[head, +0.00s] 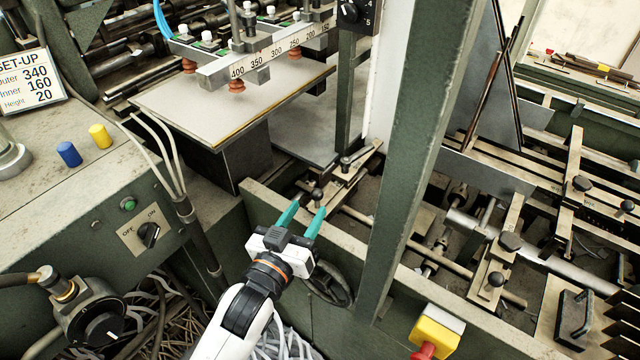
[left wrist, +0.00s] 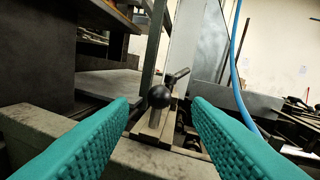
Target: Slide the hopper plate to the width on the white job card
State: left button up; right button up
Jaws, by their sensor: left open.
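The white job card (head: 28,80) at the left edge of the head view reads Outer 340, Inner 160, Height 20. My left gripper (head: 303,212) is open and empty, its two teal fingers pointing at a black ball knob (head: 316,194) on a pale metal slide (head: 345,178). In the left wrist view the ball knob (left wrist: 159,97) stands ahead, between the two fingers in the picture; contact cannot be made out. A second dark lever (left wrist: 178,75) is behind it. Which panel is the hopper plate is not clear. My right gripper is not in view.
A scale bar (head: 270,52) marked 400 down to 150 hangs above a greyboard sheet (head: 225,100). A green upright post (head: 405,160) stands right of my gripper. A yellow box with a red button (head: 436,330) is at the lower right.

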aim_at(314, 199)
pick_arm(q)
jog(key=p+x, duration=0.1)
jog(key=x, duration=0.6)
jog(key=shift+w+d, duration=0.15)
jog(key=shift+w, duration=0.15)
grip_shut()
